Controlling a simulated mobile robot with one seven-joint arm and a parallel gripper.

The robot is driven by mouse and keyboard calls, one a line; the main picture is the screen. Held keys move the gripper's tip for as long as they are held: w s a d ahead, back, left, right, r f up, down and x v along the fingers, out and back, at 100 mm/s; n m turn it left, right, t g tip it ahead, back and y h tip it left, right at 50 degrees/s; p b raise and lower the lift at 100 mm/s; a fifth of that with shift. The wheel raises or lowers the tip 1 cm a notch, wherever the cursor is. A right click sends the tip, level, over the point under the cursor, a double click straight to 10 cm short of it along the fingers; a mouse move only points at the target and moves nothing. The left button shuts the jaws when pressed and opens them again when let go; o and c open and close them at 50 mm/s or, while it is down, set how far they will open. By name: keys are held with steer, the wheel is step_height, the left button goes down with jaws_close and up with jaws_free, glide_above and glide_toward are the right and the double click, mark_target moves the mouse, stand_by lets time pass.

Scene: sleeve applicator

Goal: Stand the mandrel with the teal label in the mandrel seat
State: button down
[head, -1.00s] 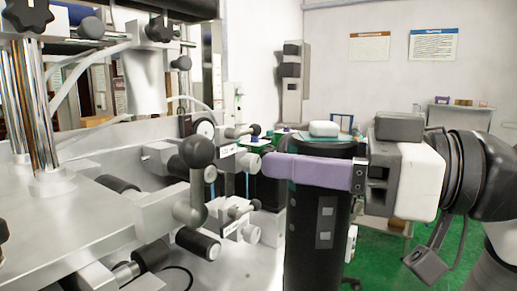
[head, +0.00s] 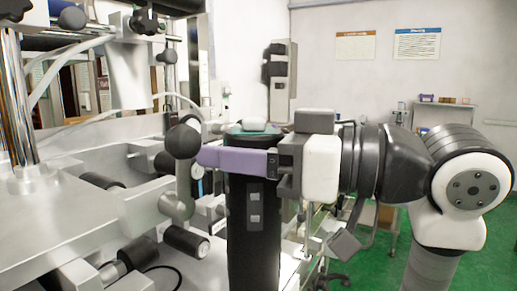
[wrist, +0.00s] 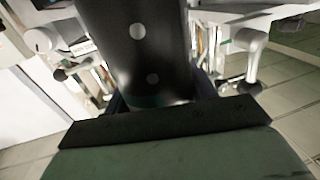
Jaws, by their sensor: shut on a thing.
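A tall black mandrel (head: 252,225) stands upright in the head view, with a teal band around its top and a pale knob above. My gripper (head: 236,160), with purple fingers, comes in from the right and is shut on the mandrel just below its top. The far finger is hidden behind it. The wrist view shows the dark mandrel (wrist: 150,45) close up between the fingers, with two pale round spots and a teal tint near the palm. The mandrel's lower end is cut off by the head view's bottom edge. I cannot make out the mandrel seat.
The metal applicator machine (head: 90,205) fills the left, with rollers and posts. A dark ball-ended lever (head: 184,142) stands close to my fingertips. A shelf (head: 445,115) stands at the back right. Green floor (head: 375,270) is open at the right.

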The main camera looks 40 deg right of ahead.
steer(key=w+d+f+x, duration=0.1)
steer(key=w+d+x, duration=0.1)
steer(key=x, duration=1.9)
steer(key=shift+d+f, duration=0.25)
steer(key=shift+d, duration=0.5)
steer(key=shift+f+b, duration=0.3)
stand_by(0.9)
steer(key=shift+c, duration=2)
jaws_free()
steer(key=s+a+b+v, duration=0.1)
steer(key=b+v, duration=0.3)
steer(key=v, duration=1.9)
steer(key=shift+s+a, duration=0.15)
steer(key=shift+s, duration=0.1)
